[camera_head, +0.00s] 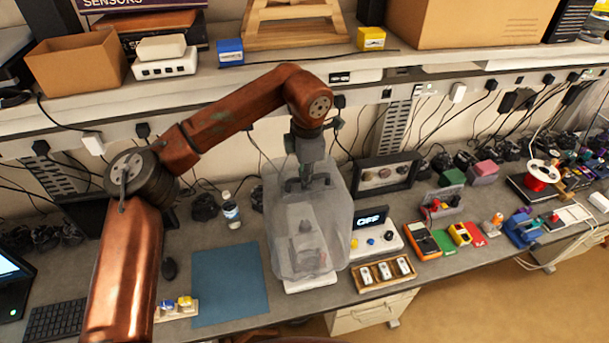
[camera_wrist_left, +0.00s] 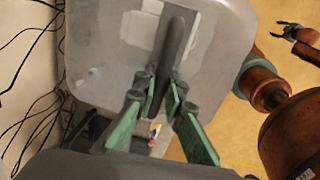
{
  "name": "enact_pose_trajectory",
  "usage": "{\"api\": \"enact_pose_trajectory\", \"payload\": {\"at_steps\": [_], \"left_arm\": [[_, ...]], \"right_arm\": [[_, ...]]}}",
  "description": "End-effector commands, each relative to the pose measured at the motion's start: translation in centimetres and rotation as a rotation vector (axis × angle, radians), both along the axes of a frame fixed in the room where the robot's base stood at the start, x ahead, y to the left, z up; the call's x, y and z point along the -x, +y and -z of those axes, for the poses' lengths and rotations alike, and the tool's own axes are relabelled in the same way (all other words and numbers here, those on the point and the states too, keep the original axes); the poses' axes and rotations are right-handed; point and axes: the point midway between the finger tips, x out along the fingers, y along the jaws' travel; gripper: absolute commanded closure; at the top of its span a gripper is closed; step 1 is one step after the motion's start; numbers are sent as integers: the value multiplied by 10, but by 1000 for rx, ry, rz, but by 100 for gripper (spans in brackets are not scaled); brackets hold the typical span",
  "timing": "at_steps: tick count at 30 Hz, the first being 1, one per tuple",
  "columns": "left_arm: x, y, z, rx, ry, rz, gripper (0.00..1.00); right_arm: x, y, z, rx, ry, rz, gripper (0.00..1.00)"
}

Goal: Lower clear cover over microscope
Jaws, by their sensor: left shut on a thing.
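The clear cover (camera_head: 282,235) is a see-through box with a dark handle on top. My left gripper (camera_head: 306,180) is shut on that handle; in the left wrist view the green-padded fingers (camera_wrist_left: 165,110) flank the grey handle bar (camera_wrist_left: 176,45). The microscope (camera_head: 305,238) shows dimly through the cover's wall, and its pale base (camera_head: 312,284) shows at the cover's lower edge. The cover hangs upright around the microscope; I cannot tell if its rim touches the bench. My right gripper (camera_wrist_left: 297,33) is small in the left wrist view, its fingers apart and empty.
A blue mat (camera_head: 229,284) and a bottle (camera_head: 231,211) are left of the cover. A sign box (camera_head: 376,234) and a wooden tray (camera_head: 365,284) stand close on its right. A dark framed panel (camera_head: 388,174) is behind. A shelf (camera_head: 270,83) runs above the bench.

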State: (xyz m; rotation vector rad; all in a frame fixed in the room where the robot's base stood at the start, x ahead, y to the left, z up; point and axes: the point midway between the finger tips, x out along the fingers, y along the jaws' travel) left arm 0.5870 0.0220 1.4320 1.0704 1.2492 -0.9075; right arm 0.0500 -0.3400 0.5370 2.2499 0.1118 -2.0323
Motion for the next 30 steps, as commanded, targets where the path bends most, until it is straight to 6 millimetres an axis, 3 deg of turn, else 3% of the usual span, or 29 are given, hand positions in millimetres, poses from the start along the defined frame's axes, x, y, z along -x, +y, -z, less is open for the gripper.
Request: {"api": "enact_pose_trajectory", "payload": {"at_steps": [15,30], "left_arm": [[1,0,34,1,-1,0,100],[1,0,39,1,-1,0,100]], "right_arm": [[0,1,20,-1,1,0,56],[0,0,23,0,1,0,56]]}}
